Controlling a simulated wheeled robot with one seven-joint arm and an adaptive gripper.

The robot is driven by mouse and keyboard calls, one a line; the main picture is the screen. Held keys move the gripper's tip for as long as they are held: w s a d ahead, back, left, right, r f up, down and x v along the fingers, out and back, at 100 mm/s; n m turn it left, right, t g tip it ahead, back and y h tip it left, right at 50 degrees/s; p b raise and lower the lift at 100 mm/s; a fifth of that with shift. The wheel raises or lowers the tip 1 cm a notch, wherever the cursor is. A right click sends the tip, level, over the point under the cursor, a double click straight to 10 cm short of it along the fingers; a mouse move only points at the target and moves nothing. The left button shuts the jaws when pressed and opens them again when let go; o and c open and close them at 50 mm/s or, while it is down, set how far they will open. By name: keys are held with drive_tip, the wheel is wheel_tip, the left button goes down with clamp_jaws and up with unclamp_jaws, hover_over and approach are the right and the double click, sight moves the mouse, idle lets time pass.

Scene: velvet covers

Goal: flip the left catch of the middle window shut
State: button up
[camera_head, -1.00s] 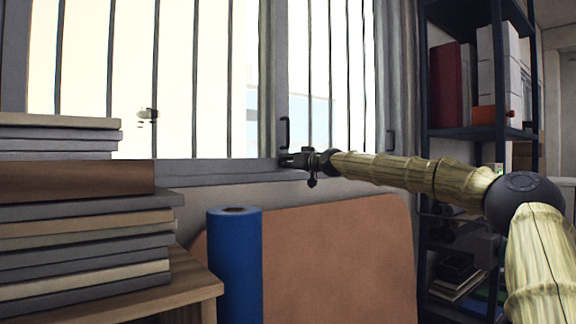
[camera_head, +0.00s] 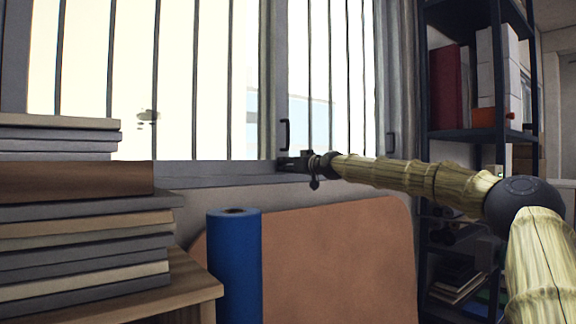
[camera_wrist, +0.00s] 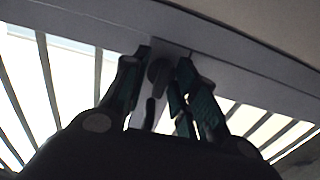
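The window (camera_head: 205,90) has several thin vertical bars and a grey frame. My gripper (camera_wrist: 164,56) is at the lower frame rail in the wrist view, its two dark green fingers apart. A small grey catch (camera_wrist: 156,72) with a narrow lever lies between the fingers. A gap shows on its left; the right finger is close to it, and I cannot tell whether they touch. In the head view my gripper (camera_head: 288,163) reaches the lower rail from the right, just below a black handle (camera_head: 285,134), and hides the catch there.
A stack of books (camera_head: 75,235) stands on a wooden table (camera_head: 195,283) at left. A blue roll (camera_head: 235,265) and a brown board (camera_head: 340,260) stand below the window. A dark shelf (camera_head: 497,90) is at right.

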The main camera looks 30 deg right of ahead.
drive_tip(key=shift+a+r, duration=0.1)
idle(0.3)
drive_tip(key=s, duration=0.7)
drive_tip(key=shift+s+d, duration=0.2)
drive_tip(key=shift+d, duration=0.25)
idle(0.4)
